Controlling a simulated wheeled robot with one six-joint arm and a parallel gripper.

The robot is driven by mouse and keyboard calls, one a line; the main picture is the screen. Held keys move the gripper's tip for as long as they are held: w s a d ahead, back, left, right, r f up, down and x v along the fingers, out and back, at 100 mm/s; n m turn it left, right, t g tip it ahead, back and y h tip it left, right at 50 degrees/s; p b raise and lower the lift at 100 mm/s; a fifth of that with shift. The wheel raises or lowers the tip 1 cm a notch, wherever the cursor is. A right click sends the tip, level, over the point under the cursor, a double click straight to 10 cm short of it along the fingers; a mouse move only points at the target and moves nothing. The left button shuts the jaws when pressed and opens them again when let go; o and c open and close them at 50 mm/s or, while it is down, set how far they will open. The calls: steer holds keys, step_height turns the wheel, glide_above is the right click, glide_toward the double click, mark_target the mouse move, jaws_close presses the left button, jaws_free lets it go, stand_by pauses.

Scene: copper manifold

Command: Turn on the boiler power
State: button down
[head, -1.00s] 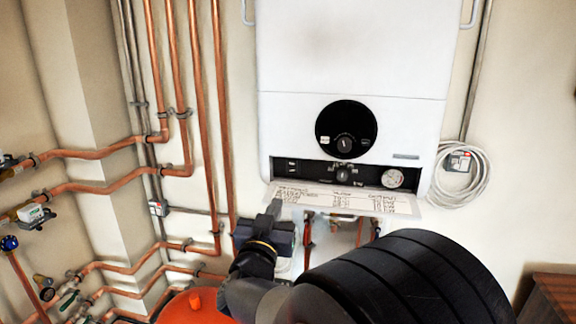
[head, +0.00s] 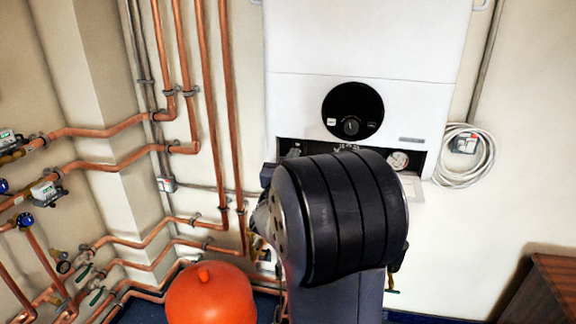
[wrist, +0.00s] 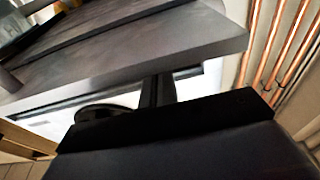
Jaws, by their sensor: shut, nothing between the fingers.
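The white boiler (head: 365,45) hangs on the wall in the head view, with a round black dial (head: 352,110) on its front. Below the dial is a dark control recess (head: 288,147); my arm covers most of it. A round white gauge (head: 398,160) shows at its right end. At its left end, small pale marks show where the switches are, too small to read. My gripper (wrist: 158,90) is shut and empty in the wrist view, close to a broad grey surface that I cannot identify for sure. My arm hides its fingertips in the head view.
Copper pipes (head: 202,100) run down the wall to the left of the boiler. A red-orange vessel (head: 210,298) stands on the floor below. A coiled white cable (head: 487,158) hangs to the right. A wooden cabinet (head: 548,290) stands at the lower right.

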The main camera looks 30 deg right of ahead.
steer(key=shift+x, duration=1.05)
